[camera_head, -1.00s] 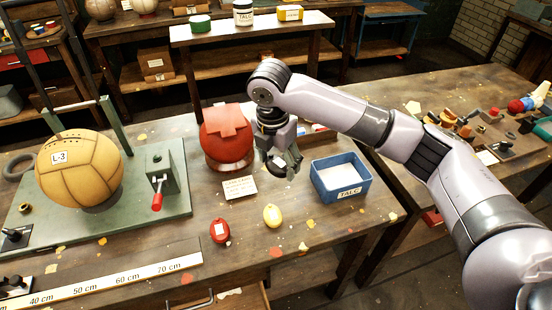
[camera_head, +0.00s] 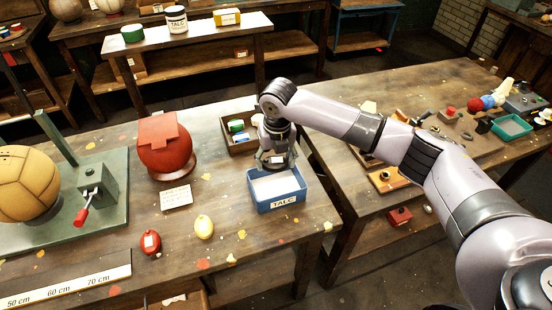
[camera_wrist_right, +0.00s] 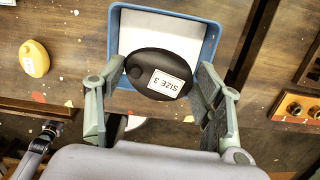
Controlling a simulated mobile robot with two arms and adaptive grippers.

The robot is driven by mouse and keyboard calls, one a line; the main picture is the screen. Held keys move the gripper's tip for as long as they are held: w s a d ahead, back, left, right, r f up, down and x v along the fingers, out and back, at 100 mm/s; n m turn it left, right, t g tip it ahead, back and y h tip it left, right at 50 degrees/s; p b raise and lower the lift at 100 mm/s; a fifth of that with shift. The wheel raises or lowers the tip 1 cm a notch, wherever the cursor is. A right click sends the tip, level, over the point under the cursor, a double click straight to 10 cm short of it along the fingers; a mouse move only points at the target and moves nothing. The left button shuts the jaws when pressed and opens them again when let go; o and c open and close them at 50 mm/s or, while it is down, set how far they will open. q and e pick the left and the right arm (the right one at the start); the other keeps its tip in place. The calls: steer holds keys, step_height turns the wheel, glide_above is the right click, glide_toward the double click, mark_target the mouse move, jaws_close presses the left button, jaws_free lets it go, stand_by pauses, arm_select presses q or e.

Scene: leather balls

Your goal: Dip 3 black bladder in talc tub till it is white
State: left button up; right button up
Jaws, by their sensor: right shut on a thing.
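The black bladder (camera_wrist_right: 158,72), with a white "SIZE 3" label, is held between the fingers of my right gripper (camera_wrist_right: 160,92) in the right wrist view. In the head view my right gripper (camera_head: 274,160) is over the back part of the blue talc tub (camera_head: 279,205), which has a "TALC" label and white powder inside. The bladder looks black, with no white on it except the label. The wrist view shows it over the tub opening (camera_wrist_right: 214,36); I cannot tell whether it touches the powder.
A red bladder (camera_head: 151,242) and a yellow bladder (camera_head: 204,227) lie on the bench left of the tub. An open box (camera_head: 240,148) sits behind the tub.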

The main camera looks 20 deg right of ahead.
mark_target(276, 188)
steer(key=shift+d+f+b, duration=0.2)
steer(key=shift+f+b, duration=0.8)
steer(key=shift+f, duration=0.2)
steer(key=shift+f+b, duration=0.95)
steer(key=shift+b, duration=0.05)
steer(key=shift+f+b, duration=0.9)
steer(key=shift+f, duration=1.7)
steer(key=shift+f, duration=0.2)
steer(key=shift+r+p, duration=0.1)
steer(key=shift+p, duration=0.25)
step_height(276, 188, up, 9)
steer(key=p, duration=0.9)
